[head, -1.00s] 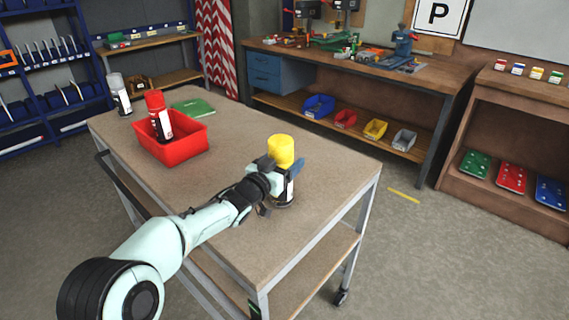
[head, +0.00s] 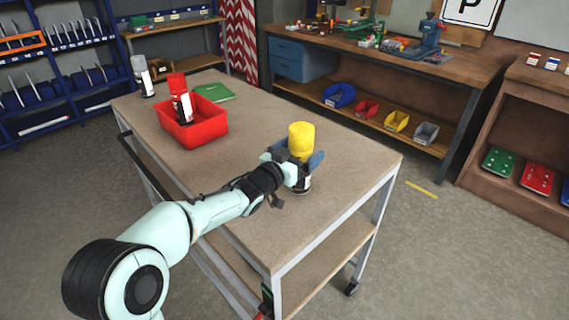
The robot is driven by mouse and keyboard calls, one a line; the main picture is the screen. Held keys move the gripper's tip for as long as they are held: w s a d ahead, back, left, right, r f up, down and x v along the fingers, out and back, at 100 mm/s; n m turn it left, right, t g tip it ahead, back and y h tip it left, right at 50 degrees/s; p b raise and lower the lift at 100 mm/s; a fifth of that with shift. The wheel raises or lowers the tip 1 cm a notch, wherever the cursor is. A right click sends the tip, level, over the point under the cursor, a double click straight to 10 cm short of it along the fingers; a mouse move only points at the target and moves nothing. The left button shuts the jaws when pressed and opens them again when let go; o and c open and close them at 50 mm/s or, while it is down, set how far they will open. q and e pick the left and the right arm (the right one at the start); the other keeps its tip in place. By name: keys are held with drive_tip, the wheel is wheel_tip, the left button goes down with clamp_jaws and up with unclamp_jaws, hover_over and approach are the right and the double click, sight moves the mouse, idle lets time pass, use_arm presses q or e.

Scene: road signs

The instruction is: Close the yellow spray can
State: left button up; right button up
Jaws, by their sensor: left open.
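The yellow spray can (head: 301,138) stands upright on the cart's tabletop near its right end. Its yellow cap sits at the top of the can, and the lower body is partly hidden by my gripper. My left gripper (head: 306,167) is open, with its blue fingers on either side of the can just below the cap. I cannot tell whether the fingers touch it. My right gripper is not in view.
On the cart top (head: 237,165), a red bin (head: 207,127) holds a red spray can (head: 181,98). A white can (head: 142,76) and a green book (head: 214,92) are farther back. A workbench (head: 400,60) stands behind, with floor between.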

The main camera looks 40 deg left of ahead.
use_arm(q)
drive_tip(key=s, duration=1)
drive_tip(key=shift+d+b, duration=0.3)
drive_tip(key=shift+d, duration=0.05)
